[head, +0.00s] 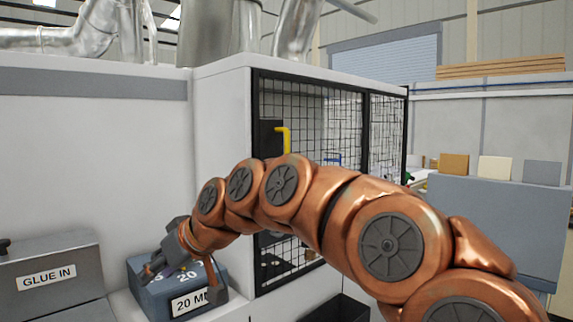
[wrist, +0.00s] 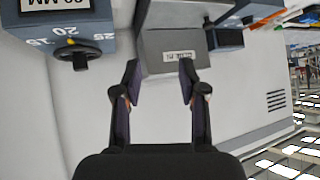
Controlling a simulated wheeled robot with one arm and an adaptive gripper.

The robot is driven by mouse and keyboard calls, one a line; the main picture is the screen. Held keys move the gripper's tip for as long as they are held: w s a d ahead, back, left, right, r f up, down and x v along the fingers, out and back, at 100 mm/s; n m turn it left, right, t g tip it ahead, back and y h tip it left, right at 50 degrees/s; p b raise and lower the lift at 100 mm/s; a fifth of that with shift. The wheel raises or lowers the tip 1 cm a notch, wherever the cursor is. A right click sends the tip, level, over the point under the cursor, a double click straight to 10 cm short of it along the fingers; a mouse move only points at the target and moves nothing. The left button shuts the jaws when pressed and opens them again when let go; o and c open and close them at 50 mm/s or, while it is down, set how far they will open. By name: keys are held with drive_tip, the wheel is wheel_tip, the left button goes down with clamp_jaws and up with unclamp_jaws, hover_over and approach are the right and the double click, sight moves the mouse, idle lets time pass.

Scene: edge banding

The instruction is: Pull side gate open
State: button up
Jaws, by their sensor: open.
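The side gate (head: 345,110) is a black-framed wire-mesh panel on the white machine housing in the head view, and it looks shut. A yellow handle (head: 284,140) shows at its left part, just above my arm. My copper arm crosses in front of the gate and hides much of its lower part. My gripper (head: 153,268) is left of the gate and well below the handle, in front of the blue box. In the wrist view my gripper (wrist: 159,80) is open, with nothing between its fingers. The gate is not in the wrist view.
A blue 20 MM box (head: 165,285) with a dark handwheel (wrist: 80,56) is close to my gripper. A grey GLUE IN box (head: 55,277) stands left of it. Boards (head: 495,168) stand behind a grey-blue panel (head: 490,215) at the right.

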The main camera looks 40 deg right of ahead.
drive_tip(key=w+d+r+t+b, duration=0.1)
drive_tip(key=w+d+r+t, duration=0.25)
drive_tip(key=d+r, duration=0.45)
drive_tip(key=s+d+r+m+t+h+b, duration=0.1)
drive_tip(key=s+d+r+m+t+h, duration=0.25)
drive_tip(key=d, duration=1.15)
drive_tip(key=d+r+m+t+h+b, duration=0.15)
drive_tip(key=d+r+h, duration=0.35)
drive_tip(key=d, duration=1)
drive_tip(key=shift+y, duration=0.35)
drive_tip(key=shift+r+p+x, duration=0.15)
drive_tip(key=shift+p+x, duration=0.4)
drive_tip(key=shift+x, duration=1.4)
drive_tip(key=shift+r+p+x, duration=0.15)
drive_tip(key=shift+p+x, duration=0.4)
drive_tip(key=shift+x, duration=1.45)
clamp_jaws()
